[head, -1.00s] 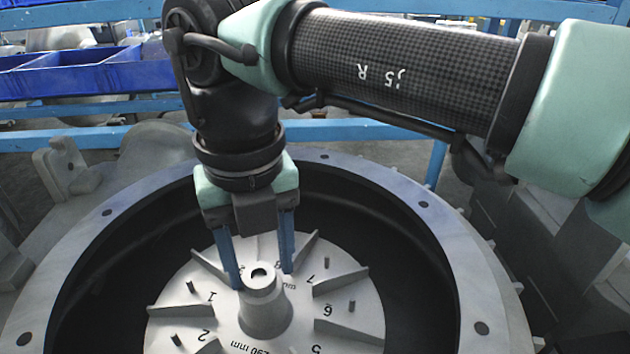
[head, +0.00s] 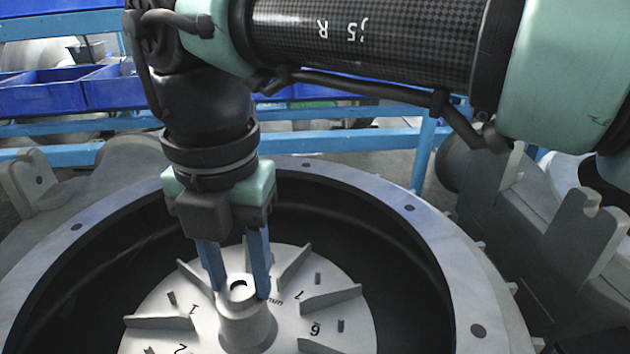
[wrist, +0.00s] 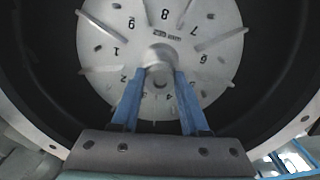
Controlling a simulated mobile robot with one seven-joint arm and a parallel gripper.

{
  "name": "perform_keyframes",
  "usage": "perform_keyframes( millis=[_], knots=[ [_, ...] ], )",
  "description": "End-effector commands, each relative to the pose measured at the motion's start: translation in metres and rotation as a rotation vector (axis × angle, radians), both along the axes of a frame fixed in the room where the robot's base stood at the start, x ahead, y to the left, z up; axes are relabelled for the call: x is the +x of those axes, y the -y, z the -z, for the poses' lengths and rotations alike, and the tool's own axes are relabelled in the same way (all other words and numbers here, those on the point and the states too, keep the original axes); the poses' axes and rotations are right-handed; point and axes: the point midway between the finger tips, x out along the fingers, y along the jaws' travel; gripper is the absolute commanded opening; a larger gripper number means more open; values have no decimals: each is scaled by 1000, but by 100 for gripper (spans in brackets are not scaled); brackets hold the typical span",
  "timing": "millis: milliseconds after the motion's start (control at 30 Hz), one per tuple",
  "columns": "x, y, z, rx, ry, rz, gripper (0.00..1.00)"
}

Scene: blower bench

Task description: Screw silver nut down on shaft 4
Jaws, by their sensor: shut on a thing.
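A silver round piece with a dark hole, which looks like the silver nut (head: 240,290), tops the central hub (head: 247,328) of a grey finned disc (head: 150,338). Where nut and hub part is hard to tell. My gripper (head: 239,294) points down with its two blue fingers on either side of this piece, shut on it. The wrist view shows the fingertips (wrist: 160,73) beside the same silver top (wrist: 158,56). The printed 4 (wrist: 169,97) shows between the fingers there. In the head view that part of the disc is out of sight.
Small studs and upright fins stand around the hub by printed numbers. A wide grey housing ring (head: 440,245) with bolt holes surrounds the disc, with a dark gap between. Blue rails (head: 340,140) and blue bins (head: 50,92) stand behind.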

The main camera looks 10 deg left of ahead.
Motion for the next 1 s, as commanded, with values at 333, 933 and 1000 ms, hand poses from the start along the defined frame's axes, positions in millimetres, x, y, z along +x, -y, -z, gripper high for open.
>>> perform_keyframes(
  millis=[333,933,1000],
  knots=[
    [-2,4,8,-12,-6,385,0],
    [-1,3,10,-2,-5,1150,0],
    [-1,3,10,-2,-5,1243,0]
  ],
)
